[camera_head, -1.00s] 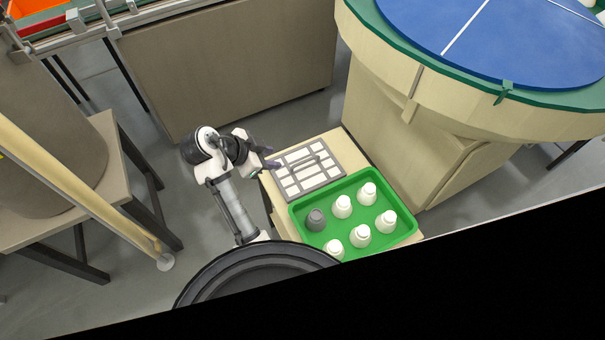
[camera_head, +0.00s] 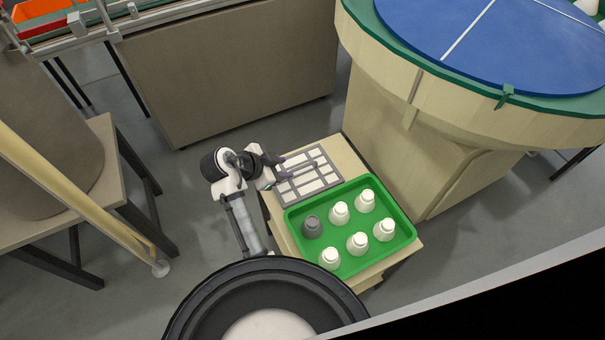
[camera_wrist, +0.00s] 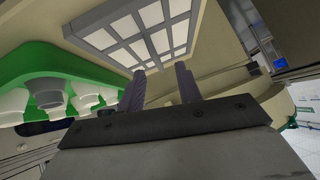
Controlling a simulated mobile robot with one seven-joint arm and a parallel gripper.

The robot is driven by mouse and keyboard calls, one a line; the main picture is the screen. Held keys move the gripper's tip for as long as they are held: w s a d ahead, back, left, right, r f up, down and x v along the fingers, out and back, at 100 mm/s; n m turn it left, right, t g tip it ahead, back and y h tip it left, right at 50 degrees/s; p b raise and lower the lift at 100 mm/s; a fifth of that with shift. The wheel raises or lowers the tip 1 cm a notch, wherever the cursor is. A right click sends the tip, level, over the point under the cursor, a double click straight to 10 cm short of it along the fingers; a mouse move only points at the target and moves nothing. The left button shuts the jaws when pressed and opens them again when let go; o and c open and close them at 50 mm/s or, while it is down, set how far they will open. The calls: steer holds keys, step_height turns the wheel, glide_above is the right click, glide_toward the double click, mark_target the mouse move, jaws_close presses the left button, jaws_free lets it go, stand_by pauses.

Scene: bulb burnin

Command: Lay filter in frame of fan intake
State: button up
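The filter (camera_head: 322,187), a flat grey grid with white panels and a grey bar across its middle, lies on a small wooden stand beside a green tray. My gripper (camera_head: 281,167) is at the filter's left edge, its purple-grey fingers overlapping that edge in the head view. In the wrist view the filter (camera_wrist: 112,39) fills the upper middle, beyond the two fingertips (camera_wrist: 159,72). The fingers stand apart with nothing visible held between them. I cannot tell whether they touch the filter. I cannot make out the fan intake's frame for certain in either view.
The green tray (camera_head: 292,217) holds several white bottle-like pieces and one dark grey piece (camera_head: 312,227). A large round table with a blue top (camera_head: 500,45) stands at the upper right. A beige cabinet (camera_head: 225,75) stands behind. Grey floor lies open left of the stand.

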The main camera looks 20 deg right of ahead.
steer(key=x, duration=0.5)
steer(key=shift+s+d, duration=0.2)
steer(key=shift+d, duration=0.05)
steer(key=shift+r, duration=0.1)
steer(key=shift+c, duration=0.2)
jaws_close()
